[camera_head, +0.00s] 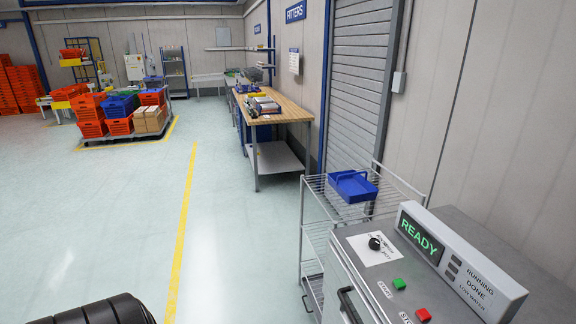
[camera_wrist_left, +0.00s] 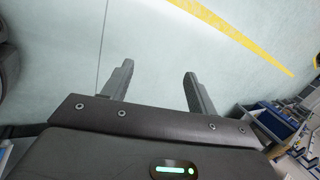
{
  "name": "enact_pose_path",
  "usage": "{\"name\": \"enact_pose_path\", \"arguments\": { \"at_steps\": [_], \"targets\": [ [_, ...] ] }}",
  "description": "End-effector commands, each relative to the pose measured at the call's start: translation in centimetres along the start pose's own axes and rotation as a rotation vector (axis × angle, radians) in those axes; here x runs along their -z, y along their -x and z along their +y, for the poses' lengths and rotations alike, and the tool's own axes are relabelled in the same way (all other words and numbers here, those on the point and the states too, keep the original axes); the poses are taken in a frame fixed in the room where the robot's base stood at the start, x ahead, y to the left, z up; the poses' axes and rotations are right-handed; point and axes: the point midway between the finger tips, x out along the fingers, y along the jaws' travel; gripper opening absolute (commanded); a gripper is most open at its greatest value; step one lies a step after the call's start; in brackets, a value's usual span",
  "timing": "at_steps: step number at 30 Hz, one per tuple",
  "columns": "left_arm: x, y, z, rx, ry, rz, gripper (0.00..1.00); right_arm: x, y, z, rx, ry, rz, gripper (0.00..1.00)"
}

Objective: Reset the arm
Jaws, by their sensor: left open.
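My left gripper (camera_wrist_left: 157,82) shows in the left wrist view with its two dark fingers apart and nothing between them. Pale floor lies beyond the fingertips. In the head view a dark, ribbed part of my own body shows at the bottom left, and no gripper is in sight there. My right gripper is in neither view.
A grey machine (camera_head: 372,288) with a lit READY panel stands at the bottom right. Beside it is a wire cart (camera_head: 314,215) holding a blue tray (camera_head: 353,186). A wooden workbench (camera_head: 290,107) and stacked orange totes (camera_head: 90,114) stand farther back. The floor at left is clear.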

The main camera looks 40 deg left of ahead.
Motion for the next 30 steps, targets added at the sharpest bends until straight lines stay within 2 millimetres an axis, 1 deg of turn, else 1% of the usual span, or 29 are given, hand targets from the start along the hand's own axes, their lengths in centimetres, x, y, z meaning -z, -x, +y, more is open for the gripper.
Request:
{"name": "enact_pose_path", "arguments": {
  "at_steps": [1,2,3,5,6,8,9,11,12,15,16,17,18,21,24,30],
  "targets": [
    [1.1,0.0,4.5,-0.050,0.021,0.012,0.59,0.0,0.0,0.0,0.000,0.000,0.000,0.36],
    [1.6,0.1,6.9,-0.077,0.033,0.018,0.59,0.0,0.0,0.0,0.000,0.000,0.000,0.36],
    [2.5,0.4,10.1,-0.114,0.048,0.026,0.59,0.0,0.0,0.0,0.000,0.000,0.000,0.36],
    [3.7,1.0,14.7,-0.167,0.071,0.038,0.59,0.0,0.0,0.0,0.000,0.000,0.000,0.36],
    [4.6,1.6,17.7,-0.201,0.085,0.046,0.59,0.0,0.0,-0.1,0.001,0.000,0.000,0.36],
    [6.0,2.5,21.9,-0.251,0.107,0.056,0.59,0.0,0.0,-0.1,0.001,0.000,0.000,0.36],
    [6.8,3.2,24.6,-0.282,0.120,0.063,0.59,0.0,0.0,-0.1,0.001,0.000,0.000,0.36],
    [8.1,4.3,28.1,-0.325,0.138,0.072,0.59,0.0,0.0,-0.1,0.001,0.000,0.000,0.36],
    [8.8,5.1,30.2,-0.350,0.149,0.078,0.59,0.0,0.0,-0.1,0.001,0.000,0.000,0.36],
    [10.6,6.9,34.5,-0.407,0.173,0.091,0.59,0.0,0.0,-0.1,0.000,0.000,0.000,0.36],
    [10.9,6.9,35.5,-0.417,0.178,0.093,0.59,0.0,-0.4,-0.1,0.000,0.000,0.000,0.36],
    [10.7,4.9,35.5,-0.407,0.174,0.090,0.59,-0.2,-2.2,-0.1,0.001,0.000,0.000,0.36],
    [10.6,4.0,35.7,-0.406,0.173,0.090,0.59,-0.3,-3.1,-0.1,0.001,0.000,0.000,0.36],
    [10.7,2.9,36.3,-0.407,0.173,0.091,0.59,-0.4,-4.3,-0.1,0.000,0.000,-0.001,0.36],
    [10.7,2.4,36.5,-0.407,0.172,0.091,0.59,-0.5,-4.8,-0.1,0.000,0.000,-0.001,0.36],
    [10.7,2.5,36.4,-0.406,0.172,0.090,0.59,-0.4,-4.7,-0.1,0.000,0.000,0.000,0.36]
  ]
}}
